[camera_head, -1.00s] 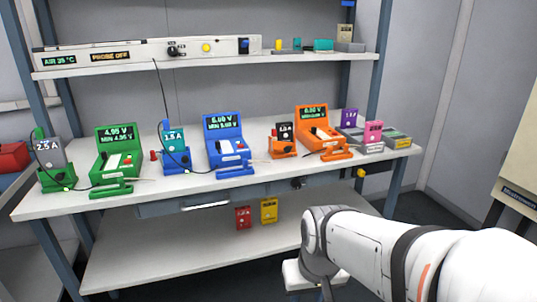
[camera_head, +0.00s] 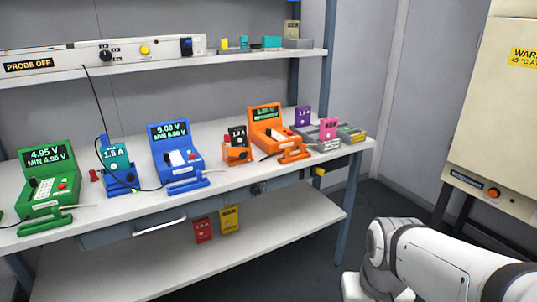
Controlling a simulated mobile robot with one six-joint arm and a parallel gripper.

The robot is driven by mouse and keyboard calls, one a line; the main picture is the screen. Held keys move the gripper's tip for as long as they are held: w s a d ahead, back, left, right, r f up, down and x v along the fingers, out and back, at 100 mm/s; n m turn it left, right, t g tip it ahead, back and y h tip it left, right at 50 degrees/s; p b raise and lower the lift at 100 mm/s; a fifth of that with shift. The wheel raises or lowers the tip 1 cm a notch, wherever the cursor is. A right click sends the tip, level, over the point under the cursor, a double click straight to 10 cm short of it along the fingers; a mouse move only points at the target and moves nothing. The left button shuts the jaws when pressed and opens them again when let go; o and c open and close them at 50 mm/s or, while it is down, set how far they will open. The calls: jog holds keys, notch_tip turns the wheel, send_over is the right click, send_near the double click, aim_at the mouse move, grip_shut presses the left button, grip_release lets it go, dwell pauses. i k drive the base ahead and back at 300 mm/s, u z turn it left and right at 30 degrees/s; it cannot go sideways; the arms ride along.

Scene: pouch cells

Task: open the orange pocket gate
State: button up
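The orange station (camera_head: 268,124) stands on the right part of the bench, with a lit green display and a keypad on its front. An orange bar (camera_head: 294,156) lies low at its front right. A small orange pocket (camera_head: 237,155) stands to its left and holds an upright black cell (camera_head: 238,137) with white lettering. Which orange part is the gate, and whether it is open, is too small to tell. My arm (camera_head: 430,255) is at the lower right, well apart from the station. My gripper is out of view below the frame.
Blue (camera_head: 176,150) and green (camera_head: 48,175) stations stand to the left on the bench (camera_head: 120,217). Purple (camera_head: 303,116) and pink (camera_head: 328,127) cells stand by grey trays at right. A black cable hangs from the shelf (camera_head: 100,70). A beige cabinet (camera_head: 500,110) stands far right.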

aim_at(243, 153)
jog(key=z, duration=0.15)
jog(key=k, duration=0.95)
jog(key=u, duration=0.6)
jog(key=i, duration=1.05)
jog(key=u, duration=0.05)
